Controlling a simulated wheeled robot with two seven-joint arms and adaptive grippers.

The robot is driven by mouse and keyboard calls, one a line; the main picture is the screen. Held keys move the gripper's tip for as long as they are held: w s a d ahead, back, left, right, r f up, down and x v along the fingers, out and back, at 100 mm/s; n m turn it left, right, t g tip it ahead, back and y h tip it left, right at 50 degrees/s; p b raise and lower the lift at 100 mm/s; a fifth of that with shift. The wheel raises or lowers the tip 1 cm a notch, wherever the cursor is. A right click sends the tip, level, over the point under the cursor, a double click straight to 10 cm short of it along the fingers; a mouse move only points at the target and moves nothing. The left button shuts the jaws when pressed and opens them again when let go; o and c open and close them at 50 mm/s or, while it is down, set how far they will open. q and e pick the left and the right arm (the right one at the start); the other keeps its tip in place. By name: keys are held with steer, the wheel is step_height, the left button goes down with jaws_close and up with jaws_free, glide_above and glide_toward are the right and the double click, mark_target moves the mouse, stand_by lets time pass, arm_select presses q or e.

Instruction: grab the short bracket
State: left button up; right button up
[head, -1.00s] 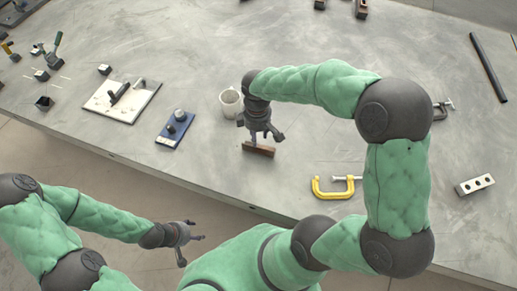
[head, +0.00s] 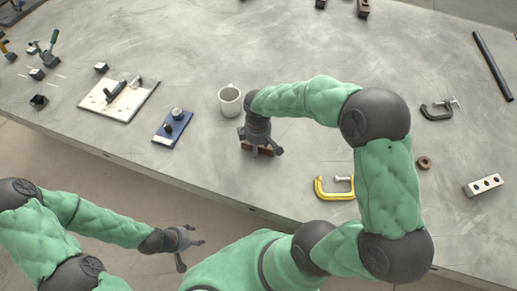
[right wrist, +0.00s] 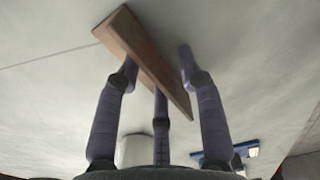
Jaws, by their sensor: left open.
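A short brown bar, which looks like the short bracket, lies on the grey table in the head view (head: 246,147), mostly hidden under my right gripper. In the right wrist view the bar (right wrist: 148,58) runs diagonally between the fingers. My right gripper (head: 262,152) is low over it with its fingers spread around it; in the right wrist view the right finger looks apart from the bar, and contact of the others is unclear. The gripper (right wrist: 158,70) looks open. My left gripper (head: 192,254) is open and empty, off the table's front edge.
A white mug (head: 230,101) stands just behind my right gripper. A blue plate (head: 172,130) and a white board (head: 105,104) lie to the left. A yellow clamp (head: 330,194), brown ring (head: 424,163) and grey block with holes (head: 483,186) lie to the right.

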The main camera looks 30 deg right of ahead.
jaws_close()
steer(key=shift+r, duration=0.2)
